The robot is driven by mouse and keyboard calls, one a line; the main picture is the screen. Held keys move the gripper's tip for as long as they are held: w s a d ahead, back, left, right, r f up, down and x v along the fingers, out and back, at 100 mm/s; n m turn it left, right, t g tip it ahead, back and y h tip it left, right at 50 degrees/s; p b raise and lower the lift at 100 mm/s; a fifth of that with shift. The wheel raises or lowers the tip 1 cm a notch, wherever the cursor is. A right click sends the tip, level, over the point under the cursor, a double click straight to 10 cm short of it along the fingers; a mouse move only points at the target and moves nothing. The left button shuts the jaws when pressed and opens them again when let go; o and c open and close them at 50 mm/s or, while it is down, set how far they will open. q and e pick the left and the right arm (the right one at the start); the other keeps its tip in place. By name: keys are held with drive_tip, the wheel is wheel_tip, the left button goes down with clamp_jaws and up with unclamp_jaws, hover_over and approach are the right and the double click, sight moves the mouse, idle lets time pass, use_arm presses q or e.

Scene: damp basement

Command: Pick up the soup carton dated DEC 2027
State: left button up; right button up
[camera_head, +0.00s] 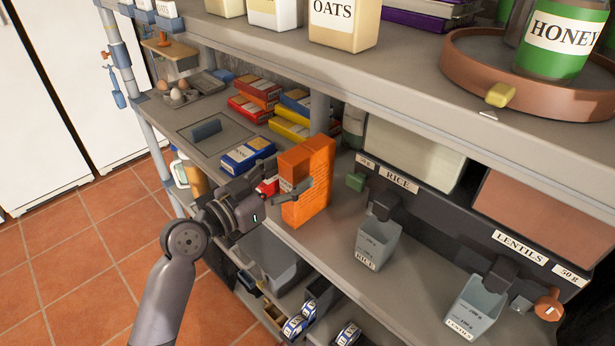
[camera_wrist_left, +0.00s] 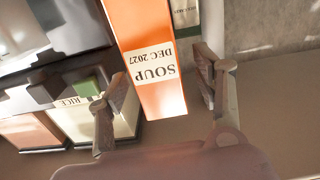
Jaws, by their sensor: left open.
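The orange soup carton (camera_head: 316,180) stands upright on the middle shelf in the head view. In the left wrist view the carton (camera_wrist_left: 150,95) appears upside down, and its white label reads SOUP, DEC 2027. My left gripper (camera_head: 283,196) is open at the carton's near left side. In the wrist view its two fingers (camera_wrist_left: 160,90) lie on either side of the carton, with a gap showing on the right; whether the left finger touches is unclear. In the head view the gripper partly hides the label. My right gripper is in neither view.
Left of the carton lie blue, yellow and red boxes (camera_head: 248,154) and a tray of eggs (camera_head: 178,95). To its right are a RICE bin (camera_head: 377,242) and a LENTILS bin (camera_head: 475,300).

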sight(307, 166)
use_arm(q)
drive_tip(key=shift+w+d, duration=0.2)
drive_tip(key=p+x, duration=0.2)
drive_tip(key=x, duration=0.2)
drive_tip(key=shift+w+d+f, duration=0.1)
drive_tip(key=shift+d+f, duration=0.05)
drive_tip(key=shift+w+d+f, duration=0.15)
drive_tip(key=shift+w, duration=0.05)
drive_tip(key=shift+c, duration=0.3)
drive_tip(key=c, duration=0.9)
clamp_jaws()
